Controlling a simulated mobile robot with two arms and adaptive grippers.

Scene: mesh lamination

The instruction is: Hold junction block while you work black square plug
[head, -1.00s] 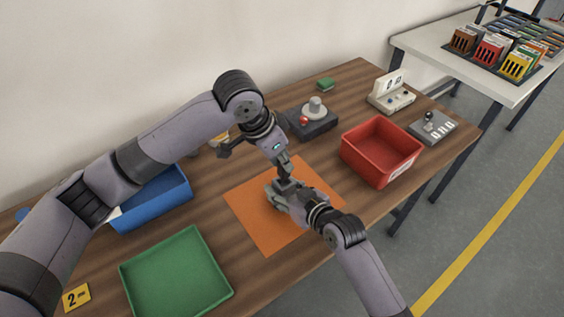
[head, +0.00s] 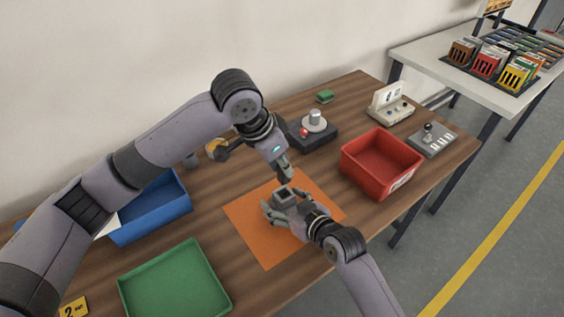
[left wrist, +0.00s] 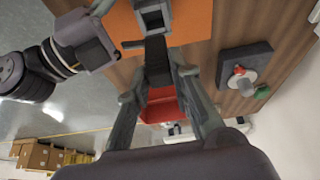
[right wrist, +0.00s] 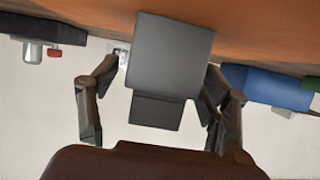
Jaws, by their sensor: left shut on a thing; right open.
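The grey junction block (head: 285,197) is over the orange mat in the head view, its dark square top facing up. In the left wrist view the block (left wrist: 153,15) shows its square rim. My left gripper (head: 287,177) is just above it, shut on the black square plug (left wrist: 158,62), which is close to the block. My right gripper (head: 276,211) is open around the block's lower part. In the right wrist view the block (right wrist: 174,52) stands between the spread fingers, with a gap at the left finger. The dark plug (right wrist: 155,111) shows beyond it. Whether the block touches the mat is unclear.
The orange mat (head: 262,240) has free room around the block. A red bin (head: 347,174) is at right, a green tray (head: 176,290) at lower left, and a blue bin (head: 155,222) at left. A dark device with a grey knob (head: 315,121) stands behind.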

